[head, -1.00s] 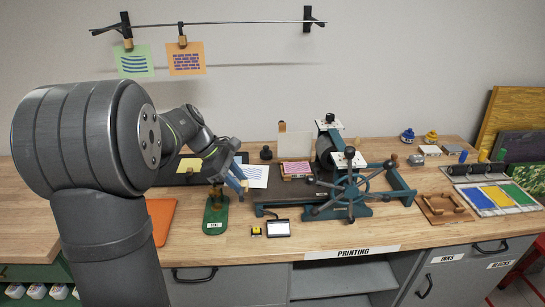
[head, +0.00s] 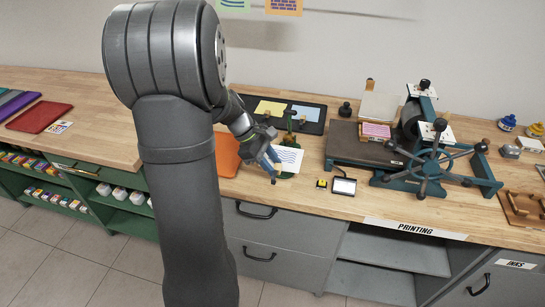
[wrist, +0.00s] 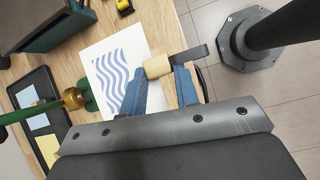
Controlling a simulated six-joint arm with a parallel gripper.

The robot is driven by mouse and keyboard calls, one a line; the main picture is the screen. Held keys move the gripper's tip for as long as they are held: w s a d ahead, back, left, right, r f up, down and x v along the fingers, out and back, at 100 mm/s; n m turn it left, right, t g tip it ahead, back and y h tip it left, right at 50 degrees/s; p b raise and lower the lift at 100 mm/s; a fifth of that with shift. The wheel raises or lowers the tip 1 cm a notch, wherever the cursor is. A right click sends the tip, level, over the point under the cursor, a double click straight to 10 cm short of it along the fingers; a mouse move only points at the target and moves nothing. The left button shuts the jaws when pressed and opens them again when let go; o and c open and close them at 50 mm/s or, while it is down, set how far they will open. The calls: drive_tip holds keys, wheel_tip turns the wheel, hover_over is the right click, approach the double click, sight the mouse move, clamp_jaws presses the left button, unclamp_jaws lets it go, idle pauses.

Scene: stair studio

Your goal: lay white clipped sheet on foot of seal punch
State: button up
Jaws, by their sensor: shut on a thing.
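The white clipped sheet (head: 289,158), printed with blue wavy lines, is in my gripper (head: 272,166). The blue fingers are shut on the sheet's wooden clip (wrist: 157,66), seen in the wrist view. The sheet (wrist: 108,62) reaches out beyond the fingers. The green seal punch (head: 290,140) stands at the sheet's far edge in the head view; its brass knob (wrist: 73,98) is beside the sheet in the wrist view. The sheet hides most of the punch's foot. I cannot tell whether the sheet touches the foot.
A black tray (head: 315,128) with yellow and blue sheets lies behind the punch. An orange board (head: 226,155) is to the left. A yellow item (head: 322,184) and an ink pad (head: 343,186) lie to the right, before the press (head: 424,160).

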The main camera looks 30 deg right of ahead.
sight(282, 174)
drive_tip(key=shift+f, duration=3.1)
drive_tip(key=shift+w+d+f, duration=0.1)
drive_tip(key=shift+w+d, duration=1.85)
drive_tip(key=shift+f, duration=0.25)
drive_tip(key=o, duration=1)
drive_tip(key=shift+r, duration=0.1)
drive_tip(key=shift+r, duration=3.95)
